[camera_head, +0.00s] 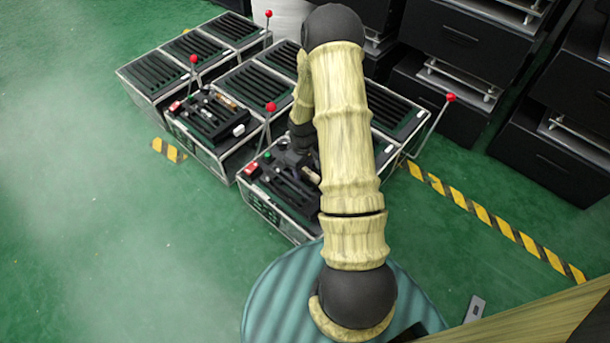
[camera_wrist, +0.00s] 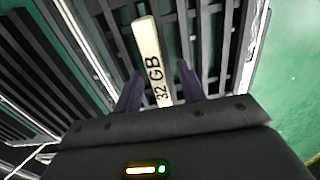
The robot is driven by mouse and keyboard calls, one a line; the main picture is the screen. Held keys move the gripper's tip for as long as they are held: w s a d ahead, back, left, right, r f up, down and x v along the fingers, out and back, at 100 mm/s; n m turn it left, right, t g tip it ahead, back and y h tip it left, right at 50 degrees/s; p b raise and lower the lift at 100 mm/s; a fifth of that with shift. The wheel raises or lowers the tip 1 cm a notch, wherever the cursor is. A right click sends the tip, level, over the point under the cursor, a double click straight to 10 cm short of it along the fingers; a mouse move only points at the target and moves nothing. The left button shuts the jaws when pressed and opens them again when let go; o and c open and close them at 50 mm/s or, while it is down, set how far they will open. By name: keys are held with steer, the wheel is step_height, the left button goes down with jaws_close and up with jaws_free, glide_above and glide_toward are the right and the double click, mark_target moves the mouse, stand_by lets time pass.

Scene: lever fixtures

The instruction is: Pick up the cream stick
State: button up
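The cream stick (camera_wrist: 150,55) carries the black marking "32 GB" and shows upright in the middle of the wrist view, over dark slats. Its near end lies between the two dark fingers of my gripper (camera_wrist: 160,72). The fingers stand apart, one on each side of the stick, and a gap shows on the right side. I cannot tell whether the left finger touches it. In the head view my gripper (camera_head: 300,140) is low over the nearest black fixture box (camera_head: 280,200), and my arm hides much of that spot.
Several black slatted boxes stand in rows, with red-knobbed levers such as one (camera_head: 270,107) beside my gripper and one (camera_head: 450,97) at right. A neighbouring box (camera_head: 212,118) holds small items. Dark cabinets (camera_head: 455,40) stand at back right. Green floor (camera_head: 90,230) at left is clear.

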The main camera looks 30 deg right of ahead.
stand_by(0.5)
jaws_close()
steer(key=shift+r, duration=0.15)
step_height(320, 180, up, 10)
steer(key=p, duration=0.6)
steer(key=shift+p, duration=0.4)
